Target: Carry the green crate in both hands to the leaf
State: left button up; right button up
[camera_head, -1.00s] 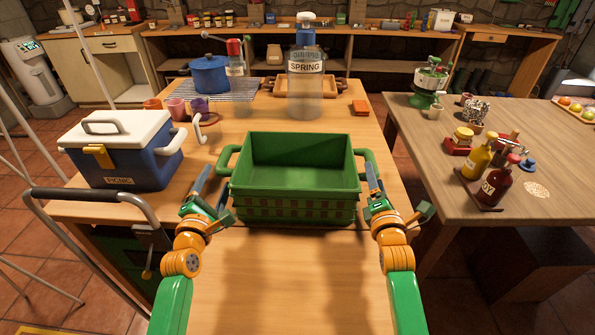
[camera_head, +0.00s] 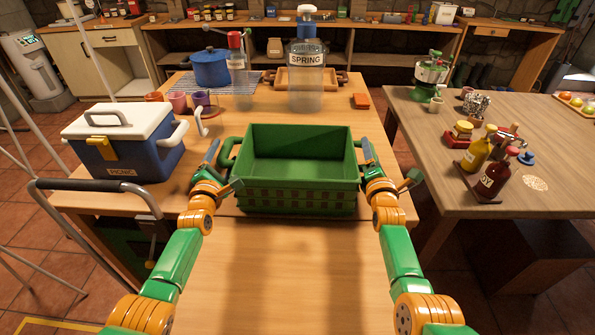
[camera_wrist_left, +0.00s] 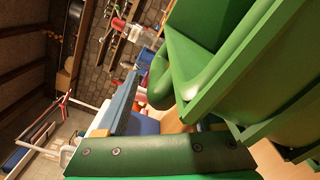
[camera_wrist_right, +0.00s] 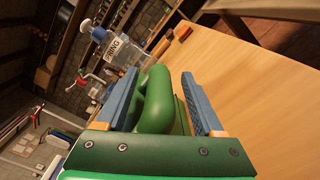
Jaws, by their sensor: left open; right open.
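The green crate (camera_head: 300,197) stands upright and empty on the wooden table, a loop handle at each end. My right gripper (camera_head: 369,158) is open at the right handle; in the right wrist view that handle (camera_wrist_right: 155,98) lies between its two fingers. My left gripper (camera_head: 216,160) is open beside the left handle (camera_head: 227,152). In the left wrist view one finger shows close beside the handle (camera_wrist_left: 160,82); the other is mostly hidden by the crate. A seam in front of the crate marks off a bare near table section (camera_head: 290,270), possibly the leaf.
A blue cooler (camera_head: 130,152) stands left of the crate. Behind are cups, a blue pot (camera_head: 210,70), a SPRING bottle (camera_head: 306,80) and a tray (camera_head: 290,84). A second table (camera_head: 560,150) with bottles is at the right. A metal push handle (camera_head: 95,185) rises at the left.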

pick_arm(q)
grip_shut()
pick_arm(e)
grip_shut()
jog(key=shift+f, duration=0.1)
dwell(1.0)
pick_arm(q)
jog(key=shift+r, duration=0.1)
